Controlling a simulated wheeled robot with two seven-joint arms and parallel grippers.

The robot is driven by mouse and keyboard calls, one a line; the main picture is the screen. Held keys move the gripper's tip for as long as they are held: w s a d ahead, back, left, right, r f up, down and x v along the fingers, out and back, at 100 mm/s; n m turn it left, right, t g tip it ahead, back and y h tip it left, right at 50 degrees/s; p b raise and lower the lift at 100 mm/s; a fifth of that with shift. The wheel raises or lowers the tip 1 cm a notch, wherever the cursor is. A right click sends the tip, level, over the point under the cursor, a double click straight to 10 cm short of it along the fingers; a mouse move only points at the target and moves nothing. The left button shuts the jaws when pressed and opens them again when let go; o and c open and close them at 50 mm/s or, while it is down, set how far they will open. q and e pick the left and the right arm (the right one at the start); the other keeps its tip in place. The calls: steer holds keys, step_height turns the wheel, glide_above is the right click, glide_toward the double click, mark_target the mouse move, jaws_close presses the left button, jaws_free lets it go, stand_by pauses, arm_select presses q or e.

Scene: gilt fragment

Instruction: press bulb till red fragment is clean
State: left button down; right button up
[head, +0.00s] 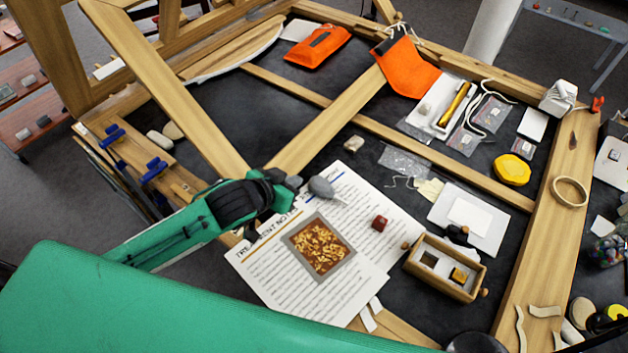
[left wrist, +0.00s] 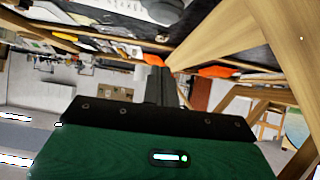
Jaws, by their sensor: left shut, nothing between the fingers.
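The grey bulb (head: 320,187) with a short pointed nozzle is at the top of the printed sheets in the head view. The small dark red fragment (head: 379,223) lies on the right-hand sheet, to the lower right of the bulb. Its surface is too small to judge how clean it is. My left gripper (head: 293,183) is shut and empty, just left of the bulb; I cannot tell whether they touch. Its dark fingers also show in the left wrist view (left wrist: 158,88). My right gripper is not in view.
A picture of gilt flakes (head: 319,247) is on the printed sheets (head: 270,282). A wooden box (head: 446,267) stands right of them. Wooden beams (head: 330,124) cross the dark surface. Orange pouches (head: 318,45) lie at the back, and a yellow piece (head: 511,170) at the right.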

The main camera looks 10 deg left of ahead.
arm_select(q)
steer(key=p, duration=0.2)
glide_toward(323, 179)
steer(key=w+d+r, duration=0.1)
steer(key=w+r, duration=0.1)
steer(key=w, duration=0.1)
steer(key=f, duration=0.1)
steer(key=f+p, duration=0.1)
steer(key=w+f, duration=0.1)
steer(key=shift+d+f, duration=0.2)
steer(key=shift+d, duration=0.05)
steer(key=shift+f+p, duration=0.4)
steer(key=shift+f, duration=0.1)
steer(key=shift+w+f, duration=0.1)
steer(key=shift+f, duration=0.1)
